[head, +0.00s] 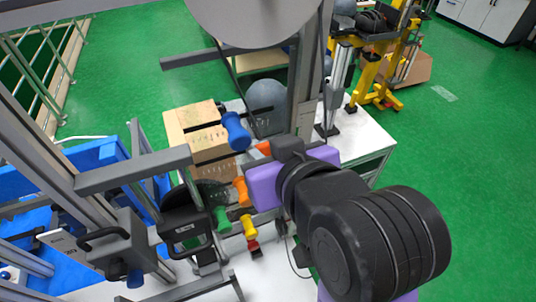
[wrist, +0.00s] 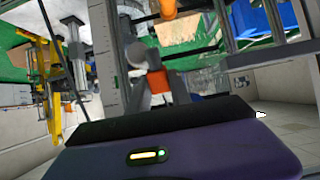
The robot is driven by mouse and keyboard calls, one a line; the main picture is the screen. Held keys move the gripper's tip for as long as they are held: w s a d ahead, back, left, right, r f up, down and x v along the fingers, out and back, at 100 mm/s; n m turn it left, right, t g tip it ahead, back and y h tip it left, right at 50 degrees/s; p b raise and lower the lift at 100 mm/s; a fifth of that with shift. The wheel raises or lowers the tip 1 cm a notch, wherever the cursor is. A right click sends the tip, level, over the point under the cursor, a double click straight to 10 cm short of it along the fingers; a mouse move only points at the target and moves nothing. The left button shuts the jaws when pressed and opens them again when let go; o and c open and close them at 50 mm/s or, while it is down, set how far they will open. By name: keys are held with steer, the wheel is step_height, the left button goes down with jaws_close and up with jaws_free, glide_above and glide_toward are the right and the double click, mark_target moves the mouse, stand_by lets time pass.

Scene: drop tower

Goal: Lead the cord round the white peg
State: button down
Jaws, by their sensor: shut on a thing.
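My gripper (head: 266,153) points away from the head camera, with its purple body to the right of the row of pegs. In the wrist view its fingers (wrist: 157,90) are shut on a small orange piece (wrist: 155,82). The same orange piece (head: 262,147) shows in the head view. A thin dark cord (head: 240,92) runs down from near the big grey disc towards this piece; their join is too small to make out. No peg shows clearly as white. A pale grey round thing (wrist: 138,54) stands just beyond the fingers in the wrist view; I cannot tell if it is the white peg.
A blue peg (head: 236,131) is just left of my gripper. Orange (head: 241,191), green (head: 222,219), yellow (head: 248,227) and red (head: 253,247) pegs are below it. Grey frame bars (head: 135,170) stand at the left.

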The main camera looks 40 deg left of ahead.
steer(key=shift+w+d, duration=0.4)
steer(key=shift+w, duration=0.45)
steer(key=shift+w+d, duration=0.35)
steer(key=shift+w, duration=0.5)
steer(key=shift+s+d, duration=0.35)
steer(key=shift+d, duration=0.55)
steer(key=shift+s+d, duration=0.35)
steer(key=shift+d, duration=0.55)
steer(key=shift+s+d, duration=0.35)
steer(key=shift+d, duration=0.55)
steer(key=shift+f, duration=0.1)
